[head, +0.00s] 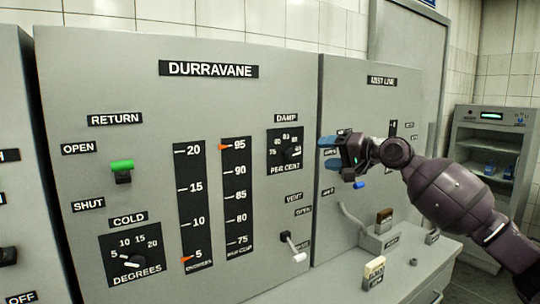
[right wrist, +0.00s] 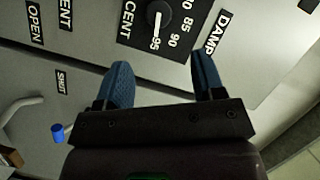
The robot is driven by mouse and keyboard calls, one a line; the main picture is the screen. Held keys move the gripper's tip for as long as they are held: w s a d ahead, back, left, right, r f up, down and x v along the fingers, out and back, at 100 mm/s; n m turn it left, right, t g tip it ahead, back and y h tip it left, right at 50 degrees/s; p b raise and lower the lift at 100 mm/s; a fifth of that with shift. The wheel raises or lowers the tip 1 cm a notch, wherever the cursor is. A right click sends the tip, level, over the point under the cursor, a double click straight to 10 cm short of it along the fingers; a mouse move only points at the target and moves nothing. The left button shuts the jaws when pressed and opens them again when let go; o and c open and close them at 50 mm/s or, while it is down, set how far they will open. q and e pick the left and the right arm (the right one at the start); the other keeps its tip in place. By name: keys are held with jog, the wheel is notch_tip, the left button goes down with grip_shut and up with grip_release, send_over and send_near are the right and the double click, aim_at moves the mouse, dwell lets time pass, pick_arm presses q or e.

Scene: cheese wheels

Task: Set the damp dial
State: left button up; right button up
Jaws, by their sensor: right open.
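The damp dial is a black round knob (head: 291,153) on a black plate marked 75 to 95 and PER CENT, at the right of the DURRAVANE panel (head: 270,85). In the right wrist view the knob (right wrist: 159,16) is at the top, its white line seeming to point near 95. My right gripper (head: 329,147) is open and empty, just right of the dial in the head view. Its blue fingers (right wrist: 161,68) are spread below the knob in the wrist view, apart from it. My left gripper is not in view.
The cold dial (head: 132,262), green return lever (head: 122,167) and white-tipped vent lever (head: 294,248) are on the same panel. Two scales (head: 190,205) with orange markers stand between. A grey ledge with switches (head: 384,217) juts out below my right arm.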

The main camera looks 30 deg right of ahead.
aim_at(294, 154)
jog(key=shift+m, duration=0.8)
jog(key=x, duration=0.6)
jog(key=p+x, duration=0.1)
jog(key=x, duration=0.2)
jog(key=shift+a+f, duration=0.2)
jog(key=shift+a, duration=0.2)
jog(key=shift+w+a+f, duration=0.1)
jog(key=shift+w+a, duration=0.15)
jog(key=shift+w, duration=0.15)
jog(key=shift+c, duration=0.3)
